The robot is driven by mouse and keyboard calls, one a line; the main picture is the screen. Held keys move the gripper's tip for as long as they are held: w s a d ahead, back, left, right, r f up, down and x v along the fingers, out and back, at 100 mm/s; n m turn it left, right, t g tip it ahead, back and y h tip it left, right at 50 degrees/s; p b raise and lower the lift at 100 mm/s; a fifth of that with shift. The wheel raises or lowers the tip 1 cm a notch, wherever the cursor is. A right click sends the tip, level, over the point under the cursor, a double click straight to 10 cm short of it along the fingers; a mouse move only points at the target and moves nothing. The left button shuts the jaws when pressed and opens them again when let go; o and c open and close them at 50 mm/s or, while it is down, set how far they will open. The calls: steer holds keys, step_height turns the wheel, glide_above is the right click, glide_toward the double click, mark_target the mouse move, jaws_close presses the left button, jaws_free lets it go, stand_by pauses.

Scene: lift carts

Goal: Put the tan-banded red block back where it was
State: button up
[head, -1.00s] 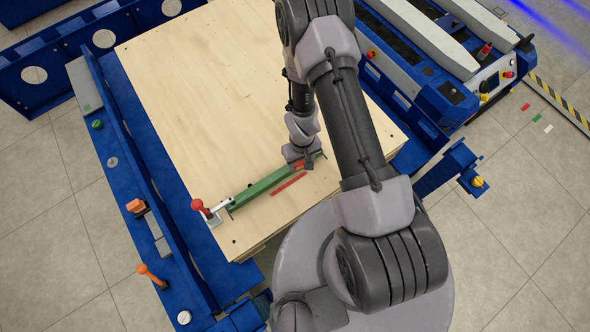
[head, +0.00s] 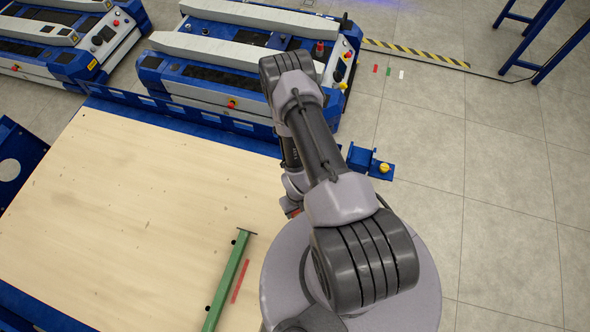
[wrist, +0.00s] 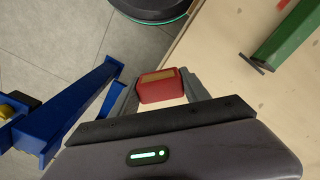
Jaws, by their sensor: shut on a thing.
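The tan-banded red block (wrist: 160,85) sits between the two fingers of my gripper (wrist: 159,92) in the wrist view, its tan stripe facing the camera. My gripper is shut on it. In the head view my gripper (head: 292,208) is partly hidden by my arm, with a bit of red showing at its tip. It is near the right edge of the wooden top (head: 130,200), past the end of the green beam (head: 228,280). A flat red strip (head: 240,282) lies on the wood beside the beam. The height of the block is hard to tell.
A blue frame with a yellow knob (head: 384,168) juts out beside the wooden top; its blue arm (wrist: 75,110) is left of my gripper in the wrist view. Blue lift carts (head: 235,75) stand behind. Grey floor (head: 480,210) is open at the right.

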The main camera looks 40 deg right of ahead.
steer(key=w+d+b, duration=0.1)
steer(key=w, duration=0.3)
steer(key=w+d+f+b, duration=0.1)
steer(key=w+b, duration=0.1)
steer(key=w, duration=0.3)
steer(key=w+d+b, duration=0.1)
steer(key=w+d, duration=0.1)
steer(key=w, duration=0.3)
steer(key=shift+w+f, duration=0.1)
steer(key=shift+f, duration=0.25)
step_height(320, 180, down, 3)
steer(key=shift+f+b, duration=0.15)
steer(key=shift+b, duration=0.9)
steer(key=shift+f, duration=0.2)
steer(key=o, duration=1.5)
steer(key=shift+r, duration=0.1)
